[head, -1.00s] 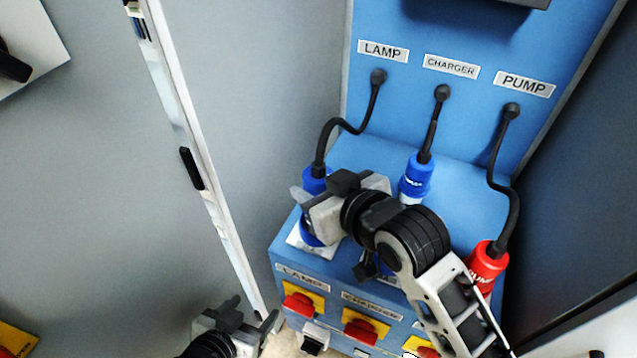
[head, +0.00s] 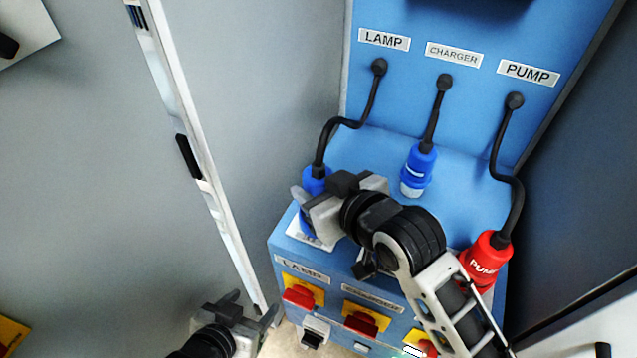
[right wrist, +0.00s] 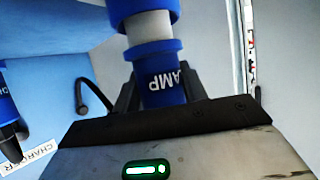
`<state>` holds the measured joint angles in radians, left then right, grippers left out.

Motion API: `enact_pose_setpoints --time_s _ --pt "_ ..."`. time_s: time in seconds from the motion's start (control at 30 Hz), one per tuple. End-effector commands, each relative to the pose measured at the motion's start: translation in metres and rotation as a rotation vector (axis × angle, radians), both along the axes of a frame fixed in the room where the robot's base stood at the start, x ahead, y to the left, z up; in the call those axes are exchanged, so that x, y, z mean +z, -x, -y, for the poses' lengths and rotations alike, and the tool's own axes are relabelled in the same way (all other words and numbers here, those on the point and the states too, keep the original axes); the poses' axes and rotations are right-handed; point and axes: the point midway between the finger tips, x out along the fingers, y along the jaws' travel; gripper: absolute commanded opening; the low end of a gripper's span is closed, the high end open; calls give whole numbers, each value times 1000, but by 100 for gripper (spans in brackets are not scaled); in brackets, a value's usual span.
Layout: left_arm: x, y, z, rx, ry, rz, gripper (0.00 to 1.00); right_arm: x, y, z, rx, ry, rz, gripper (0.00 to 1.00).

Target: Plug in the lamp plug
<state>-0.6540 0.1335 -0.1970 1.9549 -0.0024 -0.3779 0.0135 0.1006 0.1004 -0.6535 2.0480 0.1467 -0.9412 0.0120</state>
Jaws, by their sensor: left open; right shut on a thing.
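The lamp plug (head: 317,178) is blue with a black cable that runs up to the panel under the LAMP sign (head: 384,40). My right gripper (head: 312,205) is shut around its body. The right wrist view shows the plug (right wrist: 163,82) and its lettering between the two fingers. A pale band and another blue part (right wrist: 143,14) lie in line beyond it; I cannot tell how deeply they are joined. The lamp socket's white plate (head: 303,233) shows under the gripper, and its opening is hidden. My left gripper (head: 254,307) is open and empty at the lower left.
The blue charger plug (head: 418,168) and red pump plug (head: 484,260) hang on cables to the right. Red switches, including the lamp switch (head: 299,296), line the box front. A grey wall with a pale strip (head: 228,240) stands close on the left.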

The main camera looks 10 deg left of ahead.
Motion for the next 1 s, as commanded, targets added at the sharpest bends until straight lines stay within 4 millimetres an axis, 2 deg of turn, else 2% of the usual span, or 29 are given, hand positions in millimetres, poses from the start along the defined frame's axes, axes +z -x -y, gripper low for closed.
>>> enact_pose_setpoints --time_s 0.63,0.67,0.73,0.77,1.0 --pt "-6 0 0 -1 2 6 64 -17 0 0 0 -1 2 12" --pt "-5 0 0 -1 2 6 64 -17 0 0 0 -2 2 45" --pt "-5 0 0 -1 2 6 64 -16 0 0 0 -2 2 65" --pt "-5 0 0 -1 2 6 64 -16 0 0 0 -2 2 68" --pt "-5 0 1 -1 2 6 64 -17 0 0 0 1 -2 68"
